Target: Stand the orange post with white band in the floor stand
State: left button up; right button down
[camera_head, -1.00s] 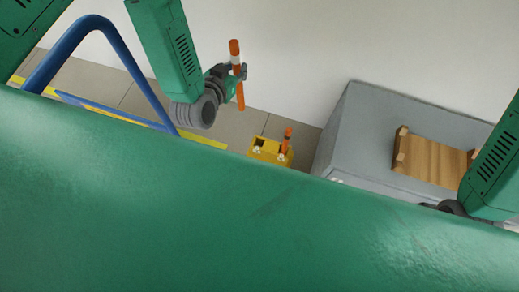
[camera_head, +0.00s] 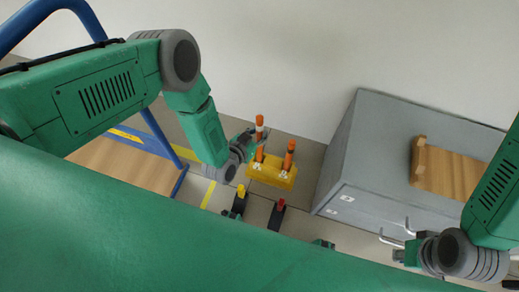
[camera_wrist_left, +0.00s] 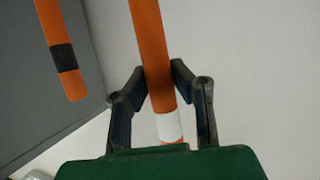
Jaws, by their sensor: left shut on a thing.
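The orange post with white band (camera_head: 259,121) stands roughly upright in my left gripper (camera_head: 250,136). In the left wrist view the gripper (camera_wrist_left: 160,82) is shut on the post (camera_wrist_left: 150,40), its fingers on either side just by the white band. The yellow floor stand (camera_head: 272,178) is on the floor below. The post's lower part overlaps the stand's left side in the head view; I cannot tell whether its end is in a hole. Another orange post with a dark band (camera_head: 289,155) stands in the stand's right side. My right gripper (camera_head: 407,256) is low at the right, its fingers unclear.
A grey cabinet (camera_head: 365,150) with a wooden rack (camera_head: 450,170) on top is to the right. A blue rail (camera_head: 88,15) and a wooden surface (camera_head: 120,165) are at the left. Two dark items with yellow (camera_head: 241,191) and red (camera_head: 281,202) tops are on the floor before the stand.

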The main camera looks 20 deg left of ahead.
pick_arm(q)
notch_tip(320, 180, down, 8)
jog(key=b, duration=0.3)
jog(key=shift+f+b, duration=0.2)
jog(key=shift+b, duration=0.15)
jog(key=shift+r, duration=0.15)
grip_shut()
jog(key=o, duration=0.9)
grip_release()
jog(key=shift+c, duration=0.2)
jog(key=p+v, duration=0.6)
jog(key=v, duration=0.6)
